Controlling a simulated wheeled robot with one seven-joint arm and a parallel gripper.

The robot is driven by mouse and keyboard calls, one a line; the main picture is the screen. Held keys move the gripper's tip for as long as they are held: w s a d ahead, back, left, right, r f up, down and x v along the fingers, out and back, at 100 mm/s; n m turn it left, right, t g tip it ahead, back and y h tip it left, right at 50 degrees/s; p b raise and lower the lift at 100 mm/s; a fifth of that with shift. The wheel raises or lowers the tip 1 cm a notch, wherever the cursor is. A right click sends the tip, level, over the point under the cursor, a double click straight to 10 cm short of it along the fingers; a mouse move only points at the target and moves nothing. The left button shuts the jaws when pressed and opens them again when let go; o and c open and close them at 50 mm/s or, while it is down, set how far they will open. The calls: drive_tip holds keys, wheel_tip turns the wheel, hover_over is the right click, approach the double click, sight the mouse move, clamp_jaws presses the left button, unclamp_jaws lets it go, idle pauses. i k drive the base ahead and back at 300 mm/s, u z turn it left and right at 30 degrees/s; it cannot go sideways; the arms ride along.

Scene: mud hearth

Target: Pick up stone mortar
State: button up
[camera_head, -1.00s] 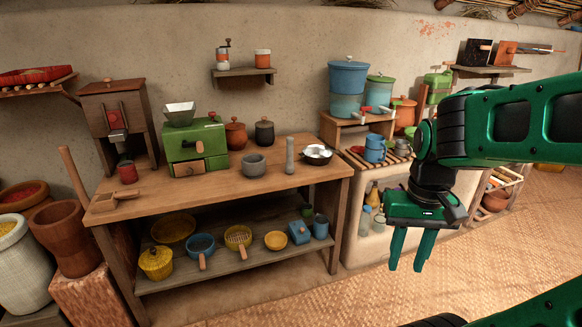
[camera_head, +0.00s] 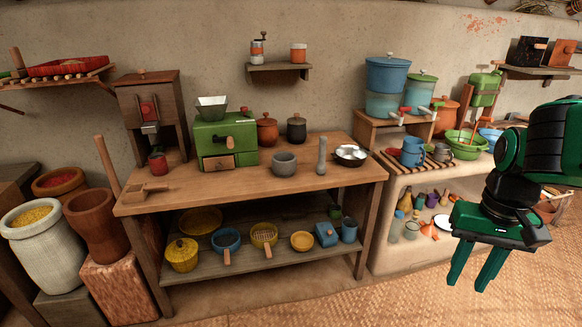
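The stone mortar (camera_head: 284,164) is a small grey bowl standing upright on the wooden table (camera_head: 225,187), near the middle of its top. A grey stone pestle (camera_head: 321,156) stands upright just to its right, apart from it. My gripper (camera_head: 472,279) is green, points down and is at the right of the view, in front of the clay counter. Its two fingers are apart with nothing between them. It is well to the right of the mortar and not touching anything.
A small pan (camera_head: 350,155) sits right of the pestle. A green grinder (camera_head: 225,142) and lidded jars (camera_head: 267,133) stand behind and left of the mortar. A wooden scoop (camera_head: 146,193) lies at the table's left end. The matted floor (camera_head: 400,296) in front is clear.

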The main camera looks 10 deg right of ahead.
sight(284, 164)
drive_tip(key=i, duration=0.9)
drive_tip(key=u, duration=0.05)
